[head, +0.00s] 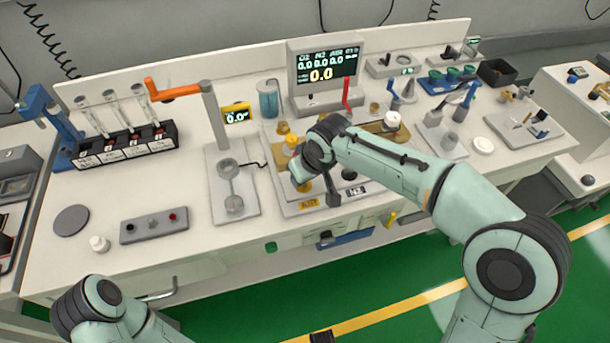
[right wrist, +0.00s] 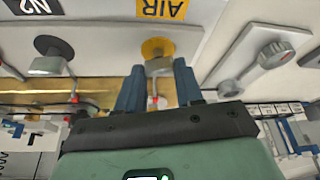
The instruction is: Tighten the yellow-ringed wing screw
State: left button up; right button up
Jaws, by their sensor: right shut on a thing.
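The yellow-ringed wing screw (right wrist: 158,46) sits on the pale panel beside the yellow AIR label (right wrist: 163,9) in the right wrist view. My right gripper (right wrist: 159,72) has its two blue fingers on either side of the screw's grey grip and is shut on it. A black-ringed wing screw (right wrist: 53,47) stands near the N2 label (right wrist: 33,7).
A grey plate with a two-lobed fitting (head: 233,203) lies left of the panel, with an orange-handled post (head: 212,115) behind it. A monitor (head: 325,75) stands at the back. A red lever (head: 346,92) rises near the panel.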

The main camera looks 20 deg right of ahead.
jog(key=shift+m+h+b, duration=0.3)
jog(key=shift+m+h, duration=0.1)
jog(key=shift+m, duration=0.7)
jog(key=o, duration=1)
jog(key=shift+o, duration=0.2)
jog(key=p+v, duration=0.2)
jog(key=v, duration=1.1)
jog(key=shift+s+r, duration=0.15)
jog(key=shift+r, duration=0.05)
jog(key=shift+a, duration=0.1)
